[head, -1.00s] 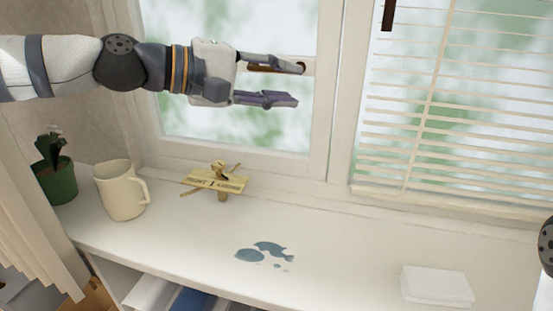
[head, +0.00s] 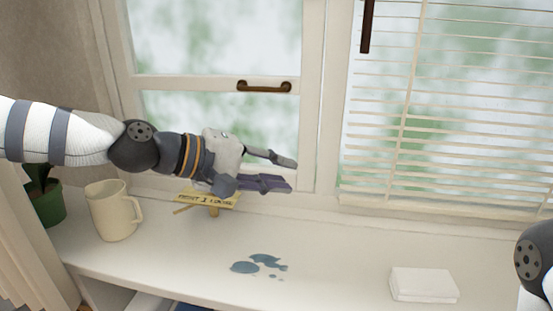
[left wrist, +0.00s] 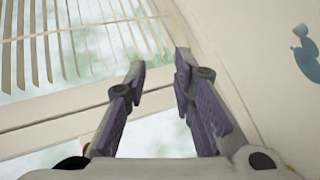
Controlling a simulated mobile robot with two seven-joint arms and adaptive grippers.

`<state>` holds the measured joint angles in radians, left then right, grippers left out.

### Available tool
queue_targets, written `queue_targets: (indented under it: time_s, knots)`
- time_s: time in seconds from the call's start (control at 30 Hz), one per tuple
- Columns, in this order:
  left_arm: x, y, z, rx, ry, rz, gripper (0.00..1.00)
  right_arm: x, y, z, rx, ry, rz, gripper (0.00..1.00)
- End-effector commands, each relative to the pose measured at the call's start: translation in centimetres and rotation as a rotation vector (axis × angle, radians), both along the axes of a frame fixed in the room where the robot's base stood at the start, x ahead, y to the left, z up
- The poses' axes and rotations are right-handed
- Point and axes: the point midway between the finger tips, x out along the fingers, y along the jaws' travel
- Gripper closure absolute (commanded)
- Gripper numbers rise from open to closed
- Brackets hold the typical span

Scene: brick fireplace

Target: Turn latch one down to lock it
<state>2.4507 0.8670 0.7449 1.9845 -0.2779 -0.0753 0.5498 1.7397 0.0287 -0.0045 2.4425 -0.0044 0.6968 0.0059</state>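A brass latch with a yellow label plate (head: 207,199), whose text includes a "1", is at the window's foot by the sill in the head view. My left gripper (head: 286,174) is in front of the window, to the right of and above the plate. Its wrist hides the latch's upper part, so I cannot tell how its lever stands. The gripper's fingers are apart with nothing between them; the left wrist view also shows the gap (left wrist: 160,75). The left wrist view does not show the latch. My right gripper is out of view; only part of that arm shows at the right edge.
A brown handle (head: 264,87) is on the window rail above. A cream mug (head: 112,212) and a green plant pot (head: 46,204) stand left on the sill (head: 340,250). A blue puddle (head: 259,264) and a white block (head: 424,285) lie further right. Blinds (head: 450,130) cover the right window.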

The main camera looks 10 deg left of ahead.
Motion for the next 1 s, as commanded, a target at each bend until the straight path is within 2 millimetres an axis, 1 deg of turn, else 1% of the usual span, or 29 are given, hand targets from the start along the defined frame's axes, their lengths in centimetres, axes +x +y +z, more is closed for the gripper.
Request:
queue_targets:
  time_s: [0.03,0.07,0.13,0.17,0.2,0.23,0.27,0.3,0.33,0.37,0.4,0.47,0.5,0.6,0.63,0.7,0.77,0.87,1.0]
  knots:
    - [0.0,0.0,0.0,-0.001,-0.001,0.000,0.94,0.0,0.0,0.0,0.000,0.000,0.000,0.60]
    - [0.0,0.0,0.0,-0.001,-0.001,0.000,1.00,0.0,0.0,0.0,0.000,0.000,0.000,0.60]
    - [0.2,-0.1,0.4,0.003,-0.018,0.002,1.00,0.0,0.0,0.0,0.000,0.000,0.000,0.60]
    - [0.6,-0.2,1.2,0.012,-0.055,0.009,1.00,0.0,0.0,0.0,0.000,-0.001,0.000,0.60]
    - [1.6,-0.6,2.9,0.036,-0.146,0.026,1.00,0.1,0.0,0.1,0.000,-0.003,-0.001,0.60]
    - [2.7,-0.9,5.0,0.065,-0.246,0.049,1.00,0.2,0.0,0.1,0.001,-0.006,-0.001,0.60]
    - [3.8,-1.2,7.6,0.108,-0.370,0.083,1.00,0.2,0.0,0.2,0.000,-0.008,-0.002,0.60]
    - [5.2,-1.4,11.6,0.183,-0.551,0.145,1.00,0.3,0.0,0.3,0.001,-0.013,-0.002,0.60]
    - [5.9,-1.5,14.7,0.253,-0.688,0.200,1.00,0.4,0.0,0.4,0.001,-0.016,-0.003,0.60]
    - [6.4,-1.4,17.7,0.330,-0.814,0.263,1.00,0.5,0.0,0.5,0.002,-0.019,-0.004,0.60]
    - [6.5,-1.1,21.5,0.441,-0.964,0.354,1.00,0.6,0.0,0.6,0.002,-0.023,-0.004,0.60]
    - [5.9,-0.4,26.5,0.613,-1.143,0.494,1.00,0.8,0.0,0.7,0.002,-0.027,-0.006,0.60]
    - [5.1,0.2,29.1,0.722,-1.227,0.582,1.00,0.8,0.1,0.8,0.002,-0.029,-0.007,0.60]
    - [3.1,1.2,33.3,0.932,-1.341,0.750,1.00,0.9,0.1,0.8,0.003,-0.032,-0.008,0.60]
    - [2.7,1.5,34.0,0.973,-1.356,0.783,1.00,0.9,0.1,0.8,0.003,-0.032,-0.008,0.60]
    - [2.3,1.8,34.9,1.025,-1.369,0.825,1.00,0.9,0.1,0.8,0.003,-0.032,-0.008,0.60]
    - [2.7,2.0,35.2,1.038,-1.370,0.836,1.00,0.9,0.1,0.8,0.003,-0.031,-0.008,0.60]
    - [4.1,2.1,36.0,1.036,-1.369,0.834,1.00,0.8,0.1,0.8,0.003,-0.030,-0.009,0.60]
    - [6.8,2.3,37.5,1.034,-1.369,0.834,1.00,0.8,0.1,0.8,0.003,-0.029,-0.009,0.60]
